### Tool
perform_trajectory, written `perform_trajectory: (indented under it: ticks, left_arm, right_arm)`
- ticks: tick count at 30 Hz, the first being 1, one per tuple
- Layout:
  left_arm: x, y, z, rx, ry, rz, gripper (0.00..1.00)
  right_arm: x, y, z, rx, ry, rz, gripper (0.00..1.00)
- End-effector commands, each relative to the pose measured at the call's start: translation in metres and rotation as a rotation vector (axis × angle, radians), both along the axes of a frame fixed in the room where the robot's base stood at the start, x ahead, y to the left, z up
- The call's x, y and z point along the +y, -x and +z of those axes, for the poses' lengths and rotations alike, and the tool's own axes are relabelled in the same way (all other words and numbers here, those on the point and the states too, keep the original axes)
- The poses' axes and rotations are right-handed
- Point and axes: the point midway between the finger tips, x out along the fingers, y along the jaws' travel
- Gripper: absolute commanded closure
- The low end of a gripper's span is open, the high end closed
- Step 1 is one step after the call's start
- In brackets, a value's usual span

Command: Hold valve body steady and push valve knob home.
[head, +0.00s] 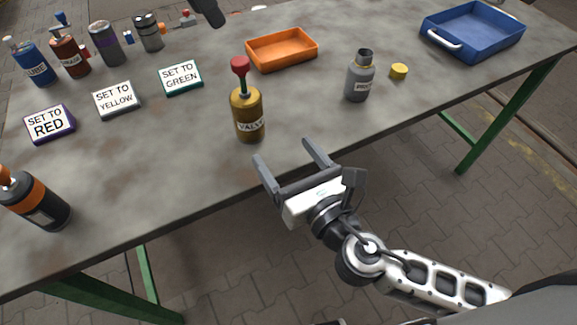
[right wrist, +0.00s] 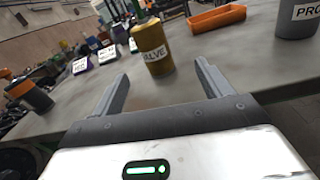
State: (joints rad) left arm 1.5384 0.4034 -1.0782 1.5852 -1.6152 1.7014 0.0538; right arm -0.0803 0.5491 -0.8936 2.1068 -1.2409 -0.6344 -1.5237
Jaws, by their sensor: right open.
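The valve body (head: 249,118) is a gold cylinder with a VALVE label, standing upright near the table's front edge. The red valve knob (head: 240,66) sits above it on a dark green stem, with a gap between knob and body. My right gripper (head: 283,152) is open and empty at the front edge, just short of the valve and to its right. In the right wrist view the valve body (right wrist: 153,48) stands ahead, between the lines of the open fingers; its knob is cut off by the frame's top.
A grey bottle (head: 360,80) and a yellow cap (head: 399,71) stand right of the valve. An orange tray (head: 282,50) lies behind it. A black and orange bottle (head: 36,202), label blocks (head: 116,99) and several containers are to the left. A blue tray (head: 473,32) is far right.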

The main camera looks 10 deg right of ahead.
Motion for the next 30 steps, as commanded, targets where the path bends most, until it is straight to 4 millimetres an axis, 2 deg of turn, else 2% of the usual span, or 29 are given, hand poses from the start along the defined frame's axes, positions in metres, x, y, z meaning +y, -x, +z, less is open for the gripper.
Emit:
perform_trajectory:
  ticks: [5, 10, 30]
  left_arm:
    - [0.000, 0.000, 0.000, 0.000, 0.000, 0.000, 0.64]
    - [0.000, 0.000, 0.000, 0.000, 0.000, 0.000, 0.64]
    - [0.000, 0.000, 0.000, 0.000, 0.000, 0.000, 0.64]
  right_arm:
    - [0.004, 0.015, -0.005, -0.045, 0.103, 0.020, 0.23]
    - [0.008, 0.007, -0.005, -0.053, 0.117, 0.021, 0.23]
    - [0.055, -0.108, -0.004, -0.051, 0.114, 0.022, 0.23]
